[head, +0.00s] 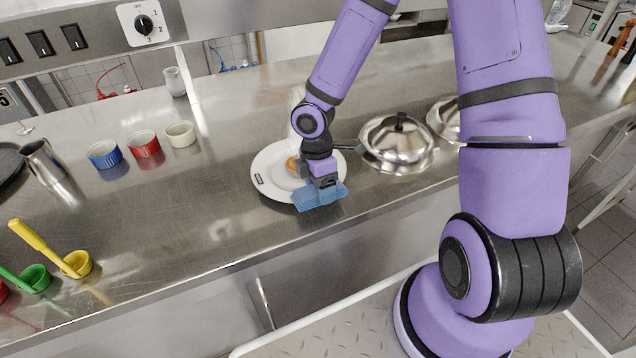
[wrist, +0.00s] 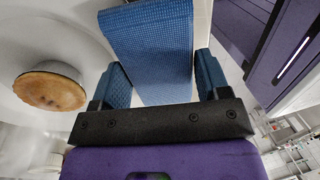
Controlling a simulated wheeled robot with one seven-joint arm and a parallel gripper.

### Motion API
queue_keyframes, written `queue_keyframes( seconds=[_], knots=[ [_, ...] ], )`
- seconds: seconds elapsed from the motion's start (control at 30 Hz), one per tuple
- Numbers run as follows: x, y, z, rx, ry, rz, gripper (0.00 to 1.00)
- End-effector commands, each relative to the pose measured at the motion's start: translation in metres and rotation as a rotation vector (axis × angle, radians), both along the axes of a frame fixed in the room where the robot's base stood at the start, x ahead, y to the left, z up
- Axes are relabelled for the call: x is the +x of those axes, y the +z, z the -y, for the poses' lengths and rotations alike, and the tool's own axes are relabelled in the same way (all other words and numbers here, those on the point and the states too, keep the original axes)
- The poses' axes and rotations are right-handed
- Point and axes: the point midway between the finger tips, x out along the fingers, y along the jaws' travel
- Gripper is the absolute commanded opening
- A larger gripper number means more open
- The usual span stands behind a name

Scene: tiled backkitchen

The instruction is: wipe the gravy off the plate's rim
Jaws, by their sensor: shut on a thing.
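The white plate (head: 272,158) lies on the steel counter with a round brown-topped food item (head: 293,165) on it. My gripper (head: 325,183) is over the plate's near right part, shut on a blue cloth (head: 318,197). The cloth hangs over the plate's near rim; whether it touches the rim is unclear. In the wrist view the cloth (wrist: 152,50) sits between the fingers, and the food item (wrist: 50,90) is to the left on the white plate (wrist: 35,35). I see no gravy on the visible rim; part of the rim is hidden by the cloth and my gripper.
A domed steel lid (head: 397,145) stands close right of the plate, with a second lid (head: 444,118) beyond. Blue (head: 104,154), red (head: 144,144) and cream (head: 181,134) ramekins stand left.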

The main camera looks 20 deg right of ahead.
Motion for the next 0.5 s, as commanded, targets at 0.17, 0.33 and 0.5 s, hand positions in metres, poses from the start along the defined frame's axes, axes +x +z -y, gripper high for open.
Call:
queue_keyframes(
  seconds=[0.17,0.33,0.5],
  knots=[
    [0.007,-0.001,0.0,0.001,-0.001,0.002,0.5],
    [0.019,-0.004,0.0,0.002,-0.001,0.001,0.5],
    [0.031,-0.007,0.0,0.001,-0.001,0.001,0.5]
  ],
)
